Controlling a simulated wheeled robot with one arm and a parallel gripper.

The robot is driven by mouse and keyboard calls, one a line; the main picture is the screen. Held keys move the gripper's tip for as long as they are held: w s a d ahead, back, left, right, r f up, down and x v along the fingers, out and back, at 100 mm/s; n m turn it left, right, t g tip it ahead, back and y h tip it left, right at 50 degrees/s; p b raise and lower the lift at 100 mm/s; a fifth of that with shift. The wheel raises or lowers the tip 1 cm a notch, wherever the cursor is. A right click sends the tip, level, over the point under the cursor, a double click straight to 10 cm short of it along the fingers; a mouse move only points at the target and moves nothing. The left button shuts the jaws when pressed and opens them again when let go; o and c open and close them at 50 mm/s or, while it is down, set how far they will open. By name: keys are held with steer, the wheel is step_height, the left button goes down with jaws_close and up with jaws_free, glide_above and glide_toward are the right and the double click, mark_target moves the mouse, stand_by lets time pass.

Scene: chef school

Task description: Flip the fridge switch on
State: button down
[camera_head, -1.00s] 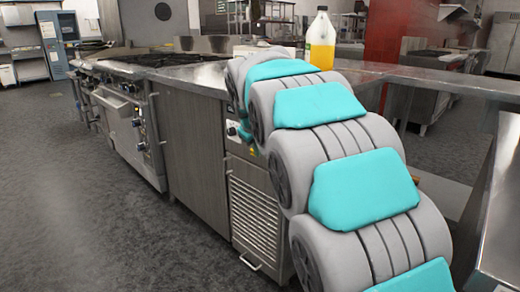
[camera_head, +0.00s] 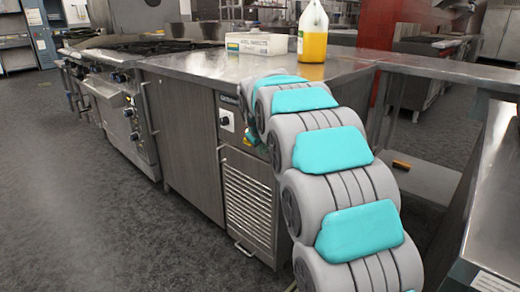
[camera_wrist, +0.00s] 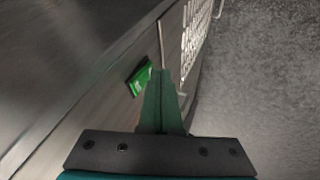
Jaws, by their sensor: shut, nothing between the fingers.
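The fridge (camera_head: 222,165) is the steel under-counter unit with a louvred grille at its lower front. Its control panel (camera_head: 226,121) carries a round dark knob on a white plate. A green switch (camera_wrist: 138,80) with a pale mark shows on the steel front in the wrist view, just left of my fingertips. Whether it is on or off is too small to tell. My gripper (camera_wrist: 163,76) is shut and empty, its dark green fingers pointing along the front beside the switch. Whether they touch it I cannot tell. In the head view my arm mostly hides the gripper and switch.
On the steel counter (camera_head: 205,66) stand a jug of orange liquid (camera_head: 313,38) and a white box (camera_head: 257,43). A stove (camera_head: 120,105) stands left of the fridge. Another steel worktop (camera_head: 497,190) is close at right. The floor (camera_head: 90,215) at left is clear.

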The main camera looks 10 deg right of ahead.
steer(key=shift+d+b, duration=0.15)
steer(key=shift+b, duration=0.15)
steer(key=shift+w, duration=0.1)
steer(key=shift+r+p, duration=0.4)
steer(key=shift+r, duration=0.45)
